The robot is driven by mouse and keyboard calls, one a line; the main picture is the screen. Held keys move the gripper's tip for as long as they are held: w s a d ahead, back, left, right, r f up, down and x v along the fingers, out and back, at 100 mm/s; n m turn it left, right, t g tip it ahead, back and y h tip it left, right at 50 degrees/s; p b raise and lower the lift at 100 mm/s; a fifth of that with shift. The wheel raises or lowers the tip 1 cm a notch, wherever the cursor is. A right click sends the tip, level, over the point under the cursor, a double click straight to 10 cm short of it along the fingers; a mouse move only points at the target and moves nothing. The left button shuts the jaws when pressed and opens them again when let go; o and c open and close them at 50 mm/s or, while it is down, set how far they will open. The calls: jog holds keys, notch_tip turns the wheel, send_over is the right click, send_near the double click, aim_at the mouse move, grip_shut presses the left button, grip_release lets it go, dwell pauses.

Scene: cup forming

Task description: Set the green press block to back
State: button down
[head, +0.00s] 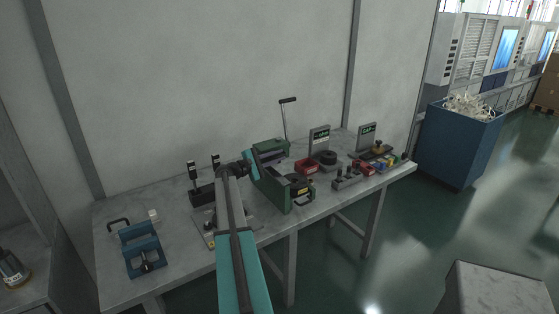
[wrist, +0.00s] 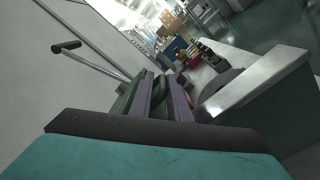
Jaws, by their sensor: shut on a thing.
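The green press block (head: 273,188) stands at the middle of the grey bench in the head view, with a second green part (head: 269,148) and an upright lever (head: 286,118) behind it. The lever also shows at the left of the wrist view (wrist: 92,62). My gripper (wrist: 163,92) is at the block, with its two purple-grey fingers close together. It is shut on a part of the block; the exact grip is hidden. In the head view my arm reaches in from the front and covers the block's left side.
A blue clamp fixture (head: 141,249) stands at the bench's left end. Black switches (head: 201,189) stand left of the block. A red tray (head: 306,166), a black ring (head: 327,157) and small coloured parts (head: 367,167) lie to the right. The wall rises close behind the bench (head: 180,258).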

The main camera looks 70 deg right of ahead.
jog(key=shift+w+f, duration=0.1)
jog(key=shift+f, duration=0.35)
jog(key=c, duration=1.8)
grip_release()
jog(key=shift+c, duration=0.2)
jog(key=shift+w, duration=0.1)
jog(key=shift+r, duration=0.15)
jog(key=shift+a, duration=0.1)
jog(key=b+v, duration=0.4)
jog(key=v, duration=0.9)
jog(key=shift+a, duration=0.25)
jog(key=shift+w+r, duration=0.1)
jog(key=shift+r, duration=0.05)
